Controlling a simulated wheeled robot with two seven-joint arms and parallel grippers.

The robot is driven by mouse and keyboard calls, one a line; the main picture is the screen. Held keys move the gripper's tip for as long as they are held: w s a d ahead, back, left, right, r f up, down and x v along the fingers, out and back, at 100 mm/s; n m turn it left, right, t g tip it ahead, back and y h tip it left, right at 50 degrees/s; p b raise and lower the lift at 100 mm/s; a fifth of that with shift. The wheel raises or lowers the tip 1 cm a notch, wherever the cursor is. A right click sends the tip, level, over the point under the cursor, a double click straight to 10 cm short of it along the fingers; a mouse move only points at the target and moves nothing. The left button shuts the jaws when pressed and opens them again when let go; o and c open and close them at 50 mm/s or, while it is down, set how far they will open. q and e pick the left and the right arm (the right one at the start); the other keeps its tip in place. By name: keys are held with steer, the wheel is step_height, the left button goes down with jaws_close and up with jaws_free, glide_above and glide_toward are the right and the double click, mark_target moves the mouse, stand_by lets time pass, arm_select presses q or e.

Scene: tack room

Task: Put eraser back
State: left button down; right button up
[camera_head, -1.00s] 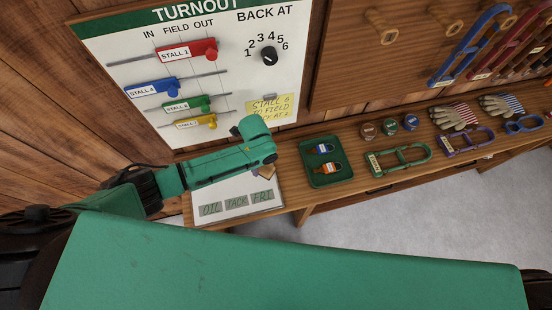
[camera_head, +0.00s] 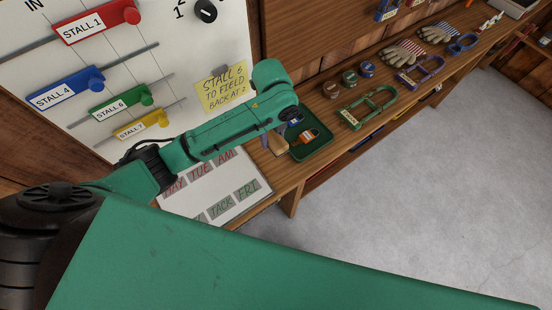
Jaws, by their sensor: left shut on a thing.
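The eraser (camera_head: 279,144) shows as a small tan block just below the end of my left arm, beside the dark green tray. Most of it is hidden. My left gripper (camera_head: 268,142) is largely hidden behind the green wrist and is shut on the eraser. I cannot tell whether the eraser touches the bench. A white board with word tiles (camera_head: 236,206) lies on the bench to the left and below. My right gripper is not in view.
The green tray (camera_head: 318,153) holds blue and orange tagged items. A green frame (camera_head: 369,107), several round tins, gloves and other frames line the bench to the right. The turnout board (camera_head: 165,65) with coloured sliders and a yellow note (camera_head: 222,90) stands behind my arm.

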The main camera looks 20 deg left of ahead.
mark_target(273, 162)
arm_select(q)
step_height(273, 162, down, 12)
steer(key=shift+s+f, duration=0.1)
steer(key=shift+f, duration=0.15)
steer(key=shift+c, duration=1.1)
jaws_free()
step_height(273, 162, up, 12)
steer(key=shift+r, duration=0.2)
